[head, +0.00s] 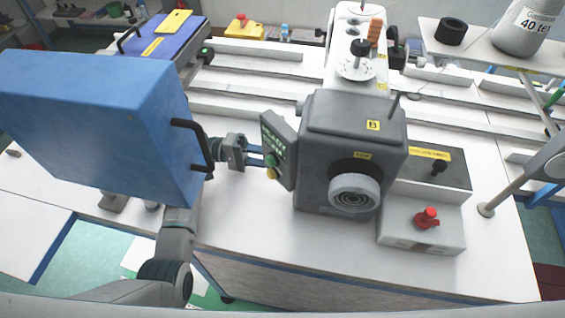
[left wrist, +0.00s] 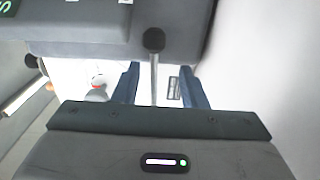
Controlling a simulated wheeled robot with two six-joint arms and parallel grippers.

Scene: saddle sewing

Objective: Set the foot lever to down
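The foot lever shows in the left wrist view as a pale metal rod with a round black knob (left wrist: 153,40), under the grey machine head (left wrist: 180,32). Its rod appears between the two blue fingers of my left gripper (left wrist: 160,68), with a gap on each side. My left gripper is open. I cannot tell whether it is at the rod's depth, or whether the lever is up or down. In the head view my left gripper (head: 262,160) is beside the green-buttoned panel (head: 279,150) of the grey sewing head (head: 350,125). The lever is hidden there. My right gripper is not in view.
A pale block with a red knob (head: 426,218) is right of the sewing head. A shelf with a thread cone (head: 522,30) is at upper right. The white tabletop (head: 240,215) is clear near the front.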

